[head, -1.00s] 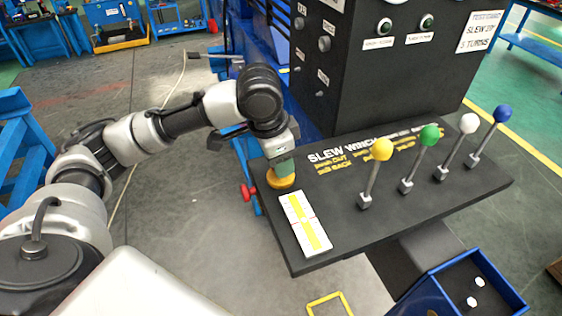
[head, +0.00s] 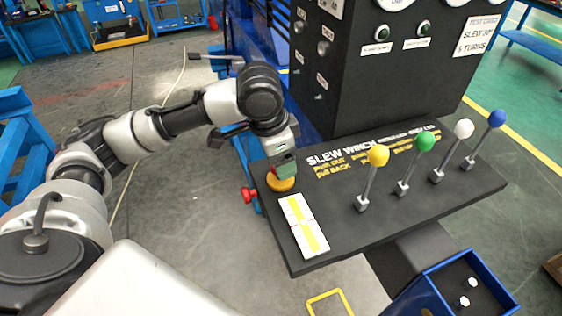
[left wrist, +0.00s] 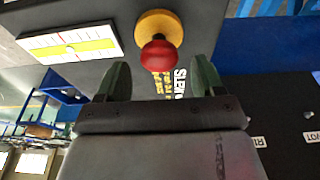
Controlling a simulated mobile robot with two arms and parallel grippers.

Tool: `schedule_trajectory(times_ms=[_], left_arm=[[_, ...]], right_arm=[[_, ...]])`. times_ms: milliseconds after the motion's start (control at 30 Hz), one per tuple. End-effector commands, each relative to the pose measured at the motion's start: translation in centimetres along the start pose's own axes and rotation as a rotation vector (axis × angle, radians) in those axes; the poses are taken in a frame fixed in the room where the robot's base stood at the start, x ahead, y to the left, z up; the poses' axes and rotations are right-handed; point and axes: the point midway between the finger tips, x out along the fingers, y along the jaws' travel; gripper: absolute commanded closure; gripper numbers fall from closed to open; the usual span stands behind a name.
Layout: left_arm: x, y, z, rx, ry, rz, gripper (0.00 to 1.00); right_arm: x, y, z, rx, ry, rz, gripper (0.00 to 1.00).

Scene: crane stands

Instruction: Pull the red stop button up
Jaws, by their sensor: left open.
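The red stop button (left wrist: 160,56) stands on a round yellow base (left wrist: 158,27) in the left wrist view. In the head view the yellow base (head: 281,185) is at the left end of the black console, and my gripper hides the red knob. My left gripper (head: 283,168) is right at the button, over the base. In the left wrist view its two green fingers (left wrist: 160,78) are apart, with the knob at the opening between their tips. I cannot tell whether a finger touches it. My right gripper is out of view.
The black console (head: 440,205) carries levers with yellow (head: 378,155), green (head: 425,140), white (head: 463,129) and blue (head: 497,118) knobs. A white and yellow gauge plate (head: 304,226) lies close to the button. A dark upright panel (head: 385,85) rises behind. A blue box (head: 470,285) stands at lower right.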

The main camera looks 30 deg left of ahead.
Motion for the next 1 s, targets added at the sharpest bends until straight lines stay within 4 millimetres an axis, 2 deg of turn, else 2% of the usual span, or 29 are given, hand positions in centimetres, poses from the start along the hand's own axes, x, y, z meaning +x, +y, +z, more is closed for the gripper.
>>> schedule_trajectory(times_ms=[33,67,300,500,1000], left_arm=[[-0.9,0.0,-0.2,0.0,0.0,0.0,0.32],[-1.2,0.0,-0.2,0.0,0.0,0.0,0.32],[-3.4,0.0,-0.7,0.0,0.002,-0.001,0.32],[-4.8,0.0,-1.0,0.0,0.002,-0.002,0.32],[-5.1,0.0,-1.0,0.0,0.0,0.0,0.32]], right_arm=[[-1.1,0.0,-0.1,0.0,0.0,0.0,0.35],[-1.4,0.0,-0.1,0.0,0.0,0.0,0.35],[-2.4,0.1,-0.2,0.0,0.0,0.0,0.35],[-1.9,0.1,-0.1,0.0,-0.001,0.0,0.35],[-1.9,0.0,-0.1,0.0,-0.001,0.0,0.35]])
